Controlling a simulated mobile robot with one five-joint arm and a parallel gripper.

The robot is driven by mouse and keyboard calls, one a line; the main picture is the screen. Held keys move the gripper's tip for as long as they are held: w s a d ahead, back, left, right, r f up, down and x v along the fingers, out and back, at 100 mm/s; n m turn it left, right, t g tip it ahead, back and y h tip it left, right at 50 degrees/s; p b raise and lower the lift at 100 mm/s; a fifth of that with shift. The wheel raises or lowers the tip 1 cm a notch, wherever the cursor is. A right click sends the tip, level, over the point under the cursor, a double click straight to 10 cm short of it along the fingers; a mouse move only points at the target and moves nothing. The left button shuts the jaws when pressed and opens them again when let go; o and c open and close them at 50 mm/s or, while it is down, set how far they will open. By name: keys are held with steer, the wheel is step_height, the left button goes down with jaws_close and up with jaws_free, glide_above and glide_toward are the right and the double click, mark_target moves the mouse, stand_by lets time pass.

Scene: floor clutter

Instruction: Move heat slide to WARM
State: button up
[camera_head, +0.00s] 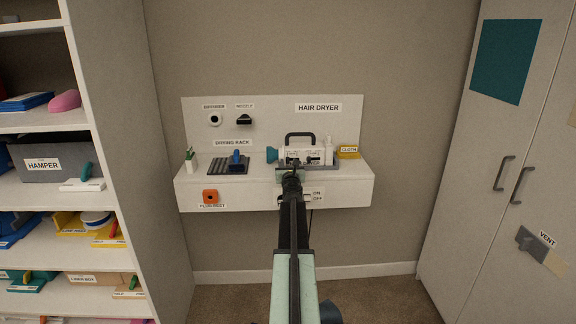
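A white hair dryer unit (303,154) with a dark handle stands on the white wall shelf (235,193), below the HAIR DRYER label (318,107). Its front carries small labels and dark controls, too small to read, so I cannot tell which one is the heat slide or where it is set. My arm reaches up from the bottom middle. My gripper (298,164) is at the front of the unit and covers part of its lower front. Whether it touches a control, and whether its fingers are open or shut, is not clear.
A teal nozzle piece (271,155) lies left of the unit; a white bottle (328,150) and a yellow cloth (348,153) are right. A drying rack (229,166) with a blue brush is further left. An ON/OFF switch (308,198) is on the shelf front, partly behind my arm.

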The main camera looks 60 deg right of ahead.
steer(key=shift+w+d, duration=0.1)
steer(key=shift+d, duration=0.05)
steer(key=shift+c, duration=0.3)
jaws_close()
stand_by(1.1)
